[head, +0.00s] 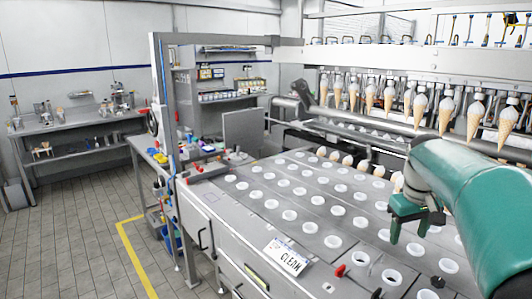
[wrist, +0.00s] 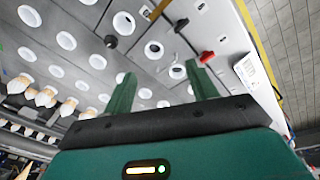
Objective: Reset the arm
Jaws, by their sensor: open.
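My green gripper (head: 412,212) hangs over the right part of the metal machine table with round white-rimmed holes (head: 250,222). In the wrist view, the two green fingers of my gripper (wrist: 160,92) stand apart with nothing between them. My gripper is open and empty. My teal arm comes in from the right edge of the head view and covers part of the table's right side.
A row of ice cream cones (head: 420,105) hangs from the machine at the back right. Tiled floor with a yellow line (head: 135,258) is clear at left.

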